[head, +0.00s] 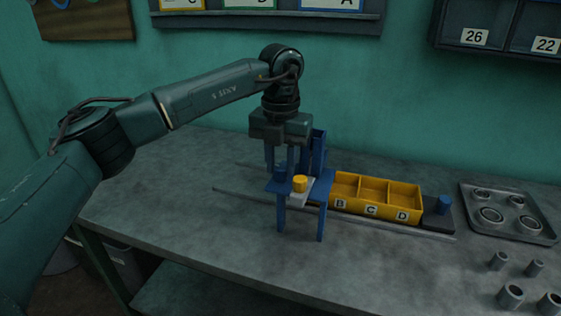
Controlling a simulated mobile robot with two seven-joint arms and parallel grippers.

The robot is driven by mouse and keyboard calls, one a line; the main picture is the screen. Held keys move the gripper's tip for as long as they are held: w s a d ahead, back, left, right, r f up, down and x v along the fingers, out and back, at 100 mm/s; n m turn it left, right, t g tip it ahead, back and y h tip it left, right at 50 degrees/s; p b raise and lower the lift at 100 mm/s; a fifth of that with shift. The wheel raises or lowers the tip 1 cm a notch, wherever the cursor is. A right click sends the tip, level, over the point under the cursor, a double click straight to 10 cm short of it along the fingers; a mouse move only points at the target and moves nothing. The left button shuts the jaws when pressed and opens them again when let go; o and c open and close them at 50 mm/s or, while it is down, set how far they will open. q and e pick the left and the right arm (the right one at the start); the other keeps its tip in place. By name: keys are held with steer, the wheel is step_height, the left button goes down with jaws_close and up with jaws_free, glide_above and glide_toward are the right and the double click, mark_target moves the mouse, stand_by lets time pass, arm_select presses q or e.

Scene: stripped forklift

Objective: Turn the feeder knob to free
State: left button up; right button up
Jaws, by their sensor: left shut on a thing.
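The blue feeder stand (312,192) stands on the workbench on thin legs, beside the left end of a yellow bin (412,204). My left gripper (280,165) points straight down over the stand. It is shut on a small blue knob (280,171) behind and left of the yellow one. The fingers partly hide this blue knob, and I cannot read any marking for its setting. My right gripper is out of view.
A grey tray of rings (510,233) and several loose sleeves (511,295) are farther right. The bench's left part is clear.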

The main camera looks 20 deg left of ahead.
mark_target(281, 166)
arm_select(q)
steer(key=shift+r+n, duration=0.15)
steer(key=shift+n, duration=1.05)
steer(key=o, duration=1)
steer(key=shift+c, duration=0.2)
step_height(281, 166, up, 13)
